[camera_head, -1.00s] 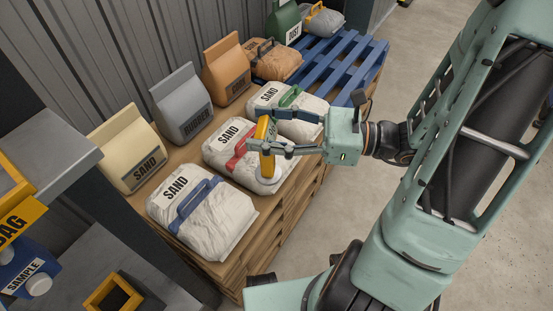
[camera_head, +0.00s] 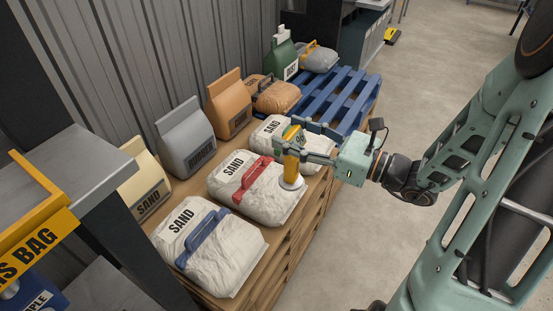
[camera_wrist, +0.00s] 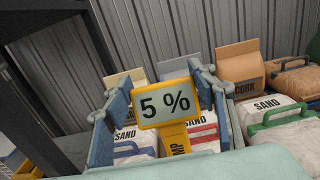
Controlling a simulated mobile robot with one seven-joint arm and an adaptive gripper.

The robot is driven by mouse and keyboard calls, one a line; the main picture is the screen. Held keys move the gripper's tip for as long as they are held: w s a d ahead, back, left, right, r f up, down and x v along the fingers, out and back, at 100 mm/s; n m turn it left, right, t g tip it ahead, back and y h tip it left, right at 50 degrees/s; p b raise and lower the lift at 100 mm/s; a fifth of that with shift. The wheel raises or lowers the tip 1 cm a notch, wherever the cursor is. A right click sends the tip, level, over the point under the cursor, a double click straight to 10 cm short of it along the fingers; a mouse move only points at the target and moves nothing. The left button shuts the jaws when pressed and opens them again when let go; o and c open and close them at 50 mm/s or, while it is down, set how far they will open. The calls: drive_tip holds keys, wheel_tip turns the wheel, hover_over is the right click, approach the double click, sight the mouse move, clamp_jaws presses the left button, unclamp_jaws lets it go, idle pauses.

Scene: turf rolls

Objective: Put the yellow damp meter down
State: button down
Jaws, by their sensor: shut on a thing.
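The yellow damp meter (camera_head: 291,150) is in my gripper (camera_head: 305,142), which is shut on it. The meter stands roughly upright with its round pale foot downward, in front of the sand bag with the red handle (camera_head: 262,190). I cannot tell whether the foot touches that bag. In the wrist view the meter (camera_wrist: 170,108) sits between the two fingers, and its display reads 5 %.
Sand bags with a blue handle (camera_head: 208,245) and a green handle (camera_wrist: 274,118) lie on either side. Rubber (camera_head: 187,140) and cork (camera_head: 229,105) bags stand behind. A blue pallet (camera_head: 340,95) has bare slats at the far end. A grey shelf with yellow edging (camera_head: 70,175) is at left.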

drive_tip(key=w+a+f+b, duration=0.3)
drive_tip(key=w+f, duration=0.4)
drive_tip(key=f, duration=0.3)
drive_tip(key=shift+w+a+f+b, duration=0.25)
drive_tip(key=shift+w+a+b, duration=0.1)
drive_tip(key=shift+b, duration=0.45)
drive_tip(key=shift+f, duration=0.2)
drive_tip(key=c, duration=0.8)
unclamp_jaws()
